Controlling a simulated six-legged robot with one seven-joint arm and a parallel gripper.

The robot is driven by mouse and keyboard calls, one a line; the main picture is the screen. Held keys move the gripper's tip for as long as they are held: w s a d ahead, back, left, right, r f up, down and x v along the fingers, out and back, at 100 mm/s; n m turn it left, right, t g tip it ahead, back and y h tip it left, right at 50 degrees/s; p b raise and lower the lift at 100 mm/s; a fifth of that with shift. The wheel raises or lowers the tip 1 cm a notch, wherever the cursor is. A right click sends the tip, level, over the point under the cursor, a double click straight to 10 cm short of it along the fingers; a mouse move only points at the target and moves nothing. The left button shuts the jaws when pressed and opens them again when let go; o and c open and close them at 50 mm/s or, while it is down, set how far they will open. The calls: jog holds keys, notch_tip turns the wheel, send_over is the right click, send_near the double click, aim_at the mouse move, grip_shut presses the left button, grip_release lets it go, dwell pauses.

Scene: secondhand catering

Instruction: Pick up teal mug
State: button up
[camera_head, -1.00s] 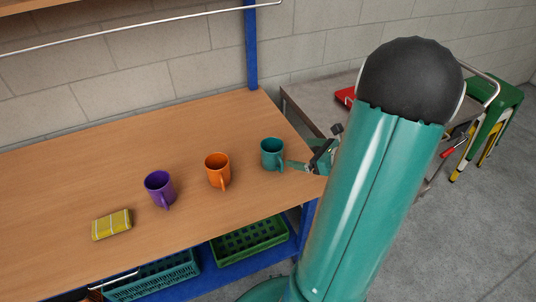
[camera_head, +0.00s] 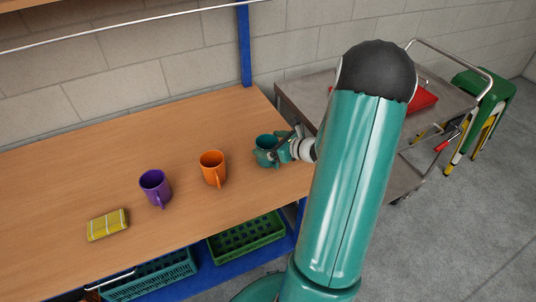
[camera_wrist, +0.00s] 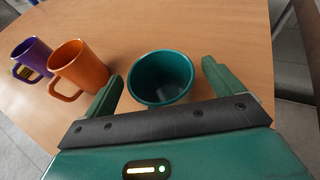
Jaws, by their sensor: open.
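The teal mug (camera_head: 264,143) stands upright near the right end of the wooden table, partly hidden by my gripper in the head view. In the wrist view the teal mug (camera_wrist: 161,78) shows its open rim and empty inside, between and just ahead of my fingers. My gripper (camera_wrist: 160,86) is open, with one finger on each side of the mug. I cannot tell whether either finger touches it. In the head view my gripper (camera_head: 270,153) is at the mug from the right. The mug's handle is not visible.
An orange mug (camera_head: 213,169) and a purple mug (camera_head: 155,187) stand left of the teal mug, with a yellow packet (camera_head: 108,224) beyond. A metal trolley (camera_head: 303,100) with a red tray (camera_head: 424,98) stands behind right.

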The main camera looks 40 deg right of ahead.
jog(key=shift+w+a+f, duration=0.1)
jog(key=shift+w+f, duration=0.1)
jog(key=shift+w, duration=0.25)
jog(key=c, duration=1.6)
jog(key=shift+r, duration=0.2)
